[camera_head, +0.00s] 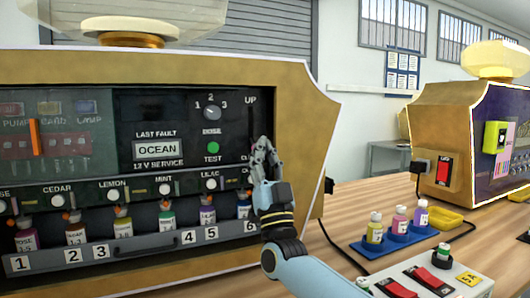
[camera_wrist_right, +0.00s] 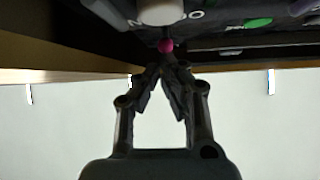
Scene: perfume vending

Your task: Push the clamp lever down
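My right gripper (camera_head: 262,146) is in front of the right end of the machine's dark panel (camera_head: 160,150), below the "UP" label and beside a partly covered "CL" label. Its fingers hide the clamp lever in the head view. In the right wrist view, a small pink ball knob (camera_wrist_right: 166,46), which looks like the lever's end, sits just beyond the fingertips. The right gripper (camera_wrist_right: 167,68) has its fingertips drawn together, with nothing visible between them. I cannot tell whether they touch the knob. My left gripper is not in view.
Small bottles stand in numbered slots along the machine's lower shelf (camera_head: 140,245). To the right are a blue tray (camera_head: 357,246) with bottles, a white box with red switches (camera_head: 432,279) and a second gold machine (camera_head: 432,120). Wooden table shows between them.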

